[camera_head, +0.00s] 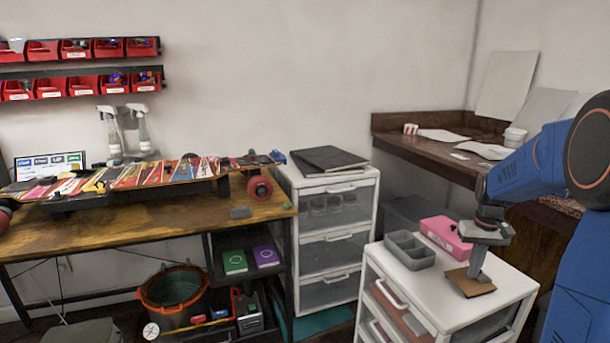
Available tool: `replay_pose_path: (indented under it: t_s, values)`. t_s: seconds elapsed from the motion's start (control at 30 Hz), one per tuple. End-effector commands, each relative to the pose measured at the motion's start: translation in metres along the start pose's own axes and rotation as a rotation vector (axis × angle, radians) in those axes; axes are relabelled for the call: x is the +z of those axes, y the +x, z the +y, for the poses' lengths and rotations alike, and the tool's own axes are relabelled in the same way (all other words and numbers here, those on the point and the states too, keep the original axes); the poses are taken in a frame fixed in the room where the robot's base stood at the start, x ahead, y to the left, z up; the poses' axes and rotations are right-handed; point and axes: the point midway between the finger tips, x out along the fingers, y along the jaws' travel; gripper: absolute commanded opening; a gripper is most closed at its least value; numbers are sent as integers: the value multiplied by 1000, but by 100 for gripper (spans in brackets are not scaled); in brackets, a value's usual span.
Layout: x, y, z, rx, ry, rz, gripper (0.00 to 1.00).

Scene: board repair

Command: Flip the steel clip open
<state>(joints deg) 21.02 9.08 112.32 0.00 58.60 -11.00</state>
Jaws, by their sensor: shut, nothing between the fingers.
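No steel clip can be made out for certain in this view. My gripper (476,272) points down over the white drawer unit on the right, with its fingertips together and empty. Its tips are at or just above a flat brown piece (468,286) on the unit's top. Whether they touch it cannot be told. A pink case (440,232) lies behind and to the left of my gripper, partly hidden by it. Small details on the case are too small to tell.
A grey divided tray (410,251) sits left of the brown piece on the white drawer unit (428,307). Another drawer unit (327,186) stands behind, with black folders (328,159). A workbench (120,229) with a skateboard deck is at left.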

Motion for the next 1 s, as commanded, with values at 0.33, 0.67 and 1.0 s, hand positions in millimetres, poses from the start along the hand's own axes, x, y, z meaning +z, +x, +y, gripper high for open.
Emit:
replay_pose_path:
  t_s: [0.33,0.67,1.0]
  values:
    - [1,-1,-2,0,0,0,0]
    - [6,-8,-11,0,0,1,0]
    - [6,-19,-14,0,0,1,0]
